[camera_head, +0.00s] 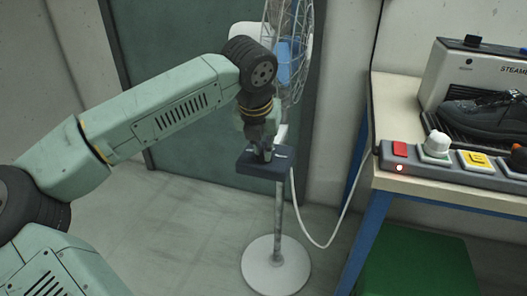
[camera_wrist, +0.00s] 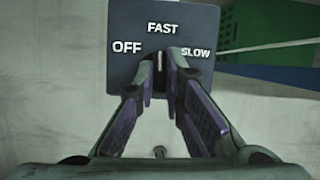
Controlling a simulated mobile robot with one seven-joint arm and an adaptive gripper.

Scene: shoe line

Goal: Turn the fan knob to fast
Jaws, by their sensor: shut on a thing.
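The fan (camera_head: 279,215) stands on a round white base, with its wire cage and blue middle at the top of the head view. Its dark control box (camera_head: 285,168) is on the pole. In the wrist view the box's top face (camera_wrist: 125,18) reads OFF at left, FAST at the top and SLOW at right. My gripper (camera_head: 262,153) points down onto this box. In the wrist view my gripper's fingertips (camera_wrist: 168,58) are nearly together over the middle of the labels, shut on the knob.
A workbench (camera_head: 398,110) at the right holds a steamer (camera_head: 455,68) with a black shoe (camera_head: 490,112), and a grey button panel (camera_head: 448,172) along its front edge. A green bin (camera_head: 420,265) is under it. A white cable (camera_head: 318,243) runs from box to bench.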

